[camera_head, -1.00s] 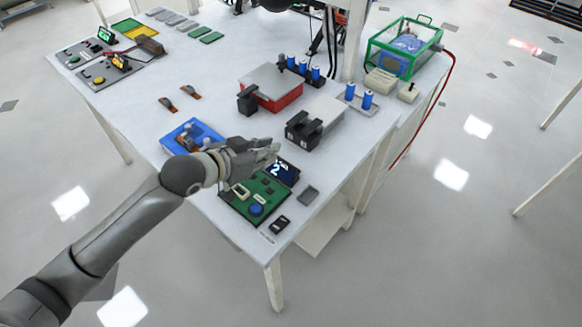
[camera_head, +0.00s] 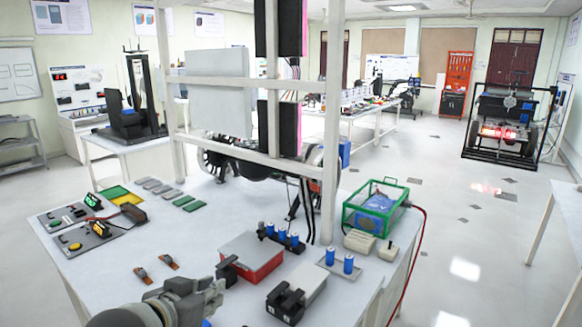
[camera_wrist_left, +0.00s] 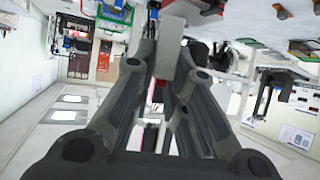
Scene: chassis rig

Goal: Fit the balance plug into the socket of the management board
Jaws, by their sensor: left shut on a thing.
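My left gripper (camera_head: 212,292) is at the bottom of the head view, in front of the red box with a grey lid (camera_head: 252,256). My right gripper is not in view.
The white table (camera_head: 110,275) bears a grey and black box (camera_head: 297,292), blue cells (camera_head: 348,263), two brown-and-black pieces (camera_head: 168,261) and a green-framed case (camera_head: 375,206). A white frame post (camera_head: 331,140) rises behind. The table's left front is fairly clear.

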